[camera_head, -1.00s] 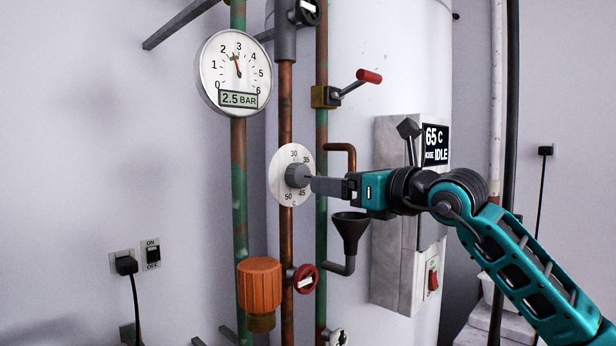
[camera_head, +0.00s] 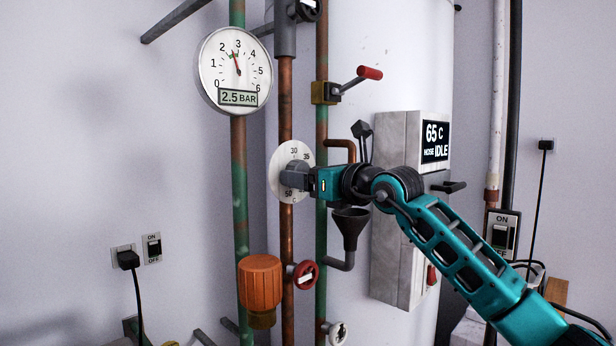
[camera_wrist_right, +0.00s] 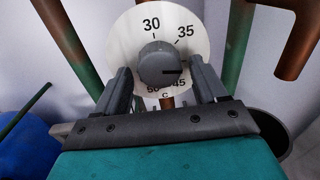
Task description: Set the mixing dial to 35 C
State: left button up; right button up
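The mixing dial (camera_head: 283,160) is a white round plate with numbers and a grey knob, mounted on the copper pipe. In the right wrist view the dial plate (camera_wrist_right: 190,33) shows 30, 35, 45 and 50. Its grey knob (camera_wrist_right: 158,62) has a dark pointer line aimed right, between 35 and 45; the label there is hidden by a finger. My right gripper (camera_head: 294,176) is at the dial and covers most of the knob in the head view. In the wrist view its fingers (camera_wrist_right: 160,78) are open, one on each side of the knob, with small gaps. My left gripper is out of view.
A pressure gauge (camera_head: 235,70) reads 2.5 BAR at upper left. A red-handled lever (camera_head: 369,73), a funnel (camera_head: 349,225), a red valve wheel (camera_head: 304,275) and an orange cap (camera_head: 260,284) surround the dial. A grey box (camera_head: 394,240) has a display (camera_head: 436,141) reading 65 C, IDLE.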

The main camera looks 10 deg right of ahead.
jog(key=c, duration=0.9)
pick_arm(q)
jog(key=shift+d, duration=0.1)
pick_arm(e)
jog(key=shift+o, duration=0.2)
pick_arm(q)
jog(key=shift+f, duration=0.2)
pick_arm(e)
jog(key=shift+n, duration=0.3)
pick_arm(q)
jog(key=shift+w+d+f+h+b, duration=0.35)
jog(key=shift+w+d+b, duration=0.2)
jog(key=shift+b, duration=1.15)
pick_arm(e)
jog(key=shift+w+d+n+y, duration=0.1)
jog(key=shift+n+y, duration=0.05)
jog(key=shift+n, duration=2.2)
jog(key=shift+d+n+y, duration=0.1)
jog(key=shift+n+y, duration=0.05)
jog(key=shift+n, duration=2.2)
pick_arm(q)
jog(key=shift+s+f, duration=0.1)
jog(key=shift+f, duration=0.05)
pick_arm(e)
jog(key=o, duration=1)
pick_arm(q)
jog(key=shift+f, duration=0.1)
pick_arm(e)
jog(key=shift+o, duration=0.2)
